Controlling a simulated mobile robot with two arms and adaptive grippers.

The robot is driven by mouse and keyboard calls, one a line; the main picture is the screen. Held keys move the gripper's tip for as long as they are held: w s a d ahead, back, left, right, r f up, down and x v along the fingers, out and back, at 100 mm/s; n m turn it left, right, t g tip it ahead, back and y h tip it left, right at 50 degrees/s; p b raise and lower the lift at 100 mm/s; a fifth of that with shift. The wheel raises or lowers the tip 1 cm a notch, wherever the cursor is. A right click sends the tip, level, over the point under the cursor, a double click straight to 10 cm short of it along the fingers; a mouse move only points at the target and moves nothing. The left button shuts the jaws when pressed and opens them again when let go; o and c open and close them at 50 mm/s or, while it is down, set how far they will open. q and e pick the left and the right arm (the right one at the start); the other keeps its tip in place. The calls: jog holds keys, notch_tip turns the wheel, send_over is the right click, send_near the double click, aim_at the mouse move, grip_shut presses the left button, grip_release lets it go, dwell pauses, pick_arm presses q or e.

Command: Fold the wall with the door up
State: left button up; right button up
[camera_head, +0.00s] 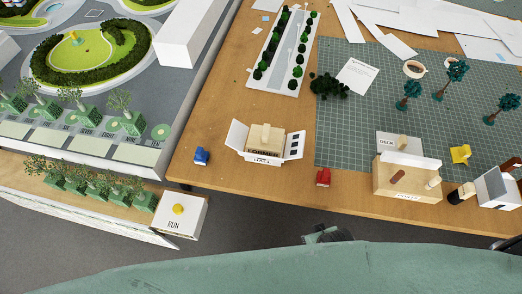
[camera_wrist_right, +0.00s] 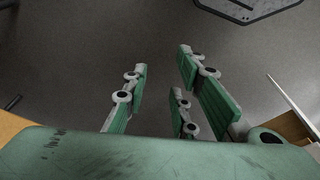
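A small folding model stands near the table's front edge in the head view. It has a wooden former block (camera_head: 265,137), a raised white panel (camera_head: 237,134) on the left and a raised white panel with dark openings (camera_head: 294,145) on the right. A low labelled flap (camera_head: 262,158) lies along its front. The panels are too small to tell which has the door. My right gripper (camera_wrist_right: 160,90) is open and empty above grey floor in the right wrist view. My left gripper is not in view.
A blue piece (camera_head: 201,156) and a red piece (camera_head: 323,177) flank the model. A wooden deck model (camera_head: 407,180) and a small white house (camera_head: 495,188) stand to the right. A RUN button box (camera_head: 181,215) is at the lower left. The cutting mat (camera_head: 340,135) has open room.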

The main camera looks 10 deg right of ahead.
jog(key=w+a+r+p, duration=0.2)
jog(key=r, duration=0.7)
jog(key=w+a+r+n+t+y+p, duration=0.1)
jog(key=w+a+r, duration=0.1)
jog(key=r, duration=0.7)
jog(key=w+a+r+p, duration=0.1)
jog(key=w+r+p, duration=0.1)
jog(key=r, duration=0.8)
jog(key=w+a+n+y, duration=0.1)
jog(key=w+a+n, duration=0.3)
jog(key=a, duration=0.5)
jog(key=n+t+h, duration=0.1)
jog(key=n+h, duration=0.3)
jog(key=n, duration=0.3)
send_over(261, 156)
jog(key=s, duration=0.3)
notch_tip(261, 156, down, 4)
jog(key=shift+w+a+p+x, duration=0.1)
jog(key=shift+a+p+x, duration=0.15)
jog(key=shift+x, duration=0.85)
jog(key=shift+w+a+p+x, duration=0.15)
jog(key=shift+p+x, duration=0.1)
jog(key=shift+x, duration=0.85)
jog(key=shift+w+a+p+x, duration=0.1)
jog(key=shift+a+p+x, duration=0.15)
jog(key=shift+x, duration=0.85)
jog(key=shift+d, duration=0.1)
jog(key=shift+c, duration=0.3)
grip_shut()
